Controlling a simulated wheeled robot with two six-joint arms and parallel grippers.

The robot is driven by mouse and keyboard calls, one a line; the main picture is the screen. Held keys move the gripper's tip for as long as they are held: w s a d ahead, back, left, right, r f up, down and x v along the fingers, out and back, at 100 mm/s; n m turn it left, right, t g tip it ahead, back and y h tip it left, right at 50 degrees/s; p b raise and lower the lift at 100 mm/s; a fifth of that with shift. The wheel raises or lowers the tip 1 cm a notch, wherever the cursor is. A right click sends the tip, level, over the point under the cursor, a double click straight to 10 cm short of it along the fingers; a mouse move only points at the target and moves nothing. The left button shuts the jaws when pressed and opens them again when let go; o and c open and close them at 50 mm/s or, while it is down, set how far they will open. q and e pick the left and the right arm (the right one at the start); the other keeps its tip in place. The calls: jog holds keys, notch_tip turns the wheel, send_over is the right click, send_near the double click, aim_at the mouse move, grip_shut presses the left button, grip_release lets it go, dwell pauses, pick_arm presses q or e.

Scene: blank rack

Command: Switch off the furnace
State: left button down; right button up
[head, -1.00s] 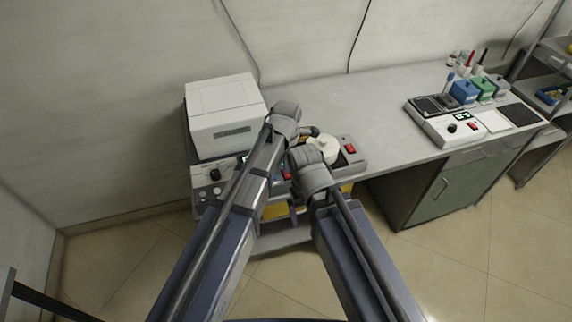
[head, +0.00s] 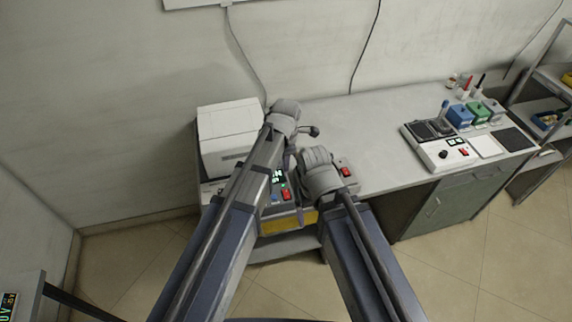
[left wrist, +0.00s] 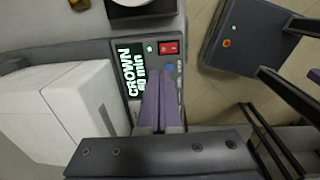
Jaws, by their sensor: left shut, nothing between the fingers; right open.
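The white furnace (head: 228,138) stands at the left end of the bench, partly behind my left arm. Its panel has a lit display (left wrist: 133,75) reading "CROWN 60 min", a green light (left wrist: 150,48), a red rocker switch (left wrist: 169,47) and a small blue button. The same red switch shows in the head view (head: 286,195). My left gripper (left wrist: 160,88) is shut and empty, its fingers over the panel just below the switch; contact cannot be told. My right gripper (head: 319,172) is open, beside the left one, its fingers mostly hidden behind its wrist.
A second device with a red switch (head: 345,171) sits right of the furnace, largely behind my right gripper. The bench top (head: 370,125) is clear in the middle. A white instrument (head: 440,152) with coloured blocks stands at the right. Shelves (head: 548,110) are at far right.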

pick_arm(q)
jog(key=shift+a+r+p, duration=0.1)
jog(key=shift+r+p, duration=0.25)
jog(key=shift+r, duration=0.45)
pick_arm(e)
jog(key=shift+r, duration=0.8)
pick_arm(q)
jog(key=shift+s+d+t, duration=0.3)
jog(key=shift+s+d, duration=0.2)
jog(key=shift+s, duration=0.35)
jog(key=shift+f, duration=0.1)
pick_arm(e)
jog(key=shift+f, duration=0.15)
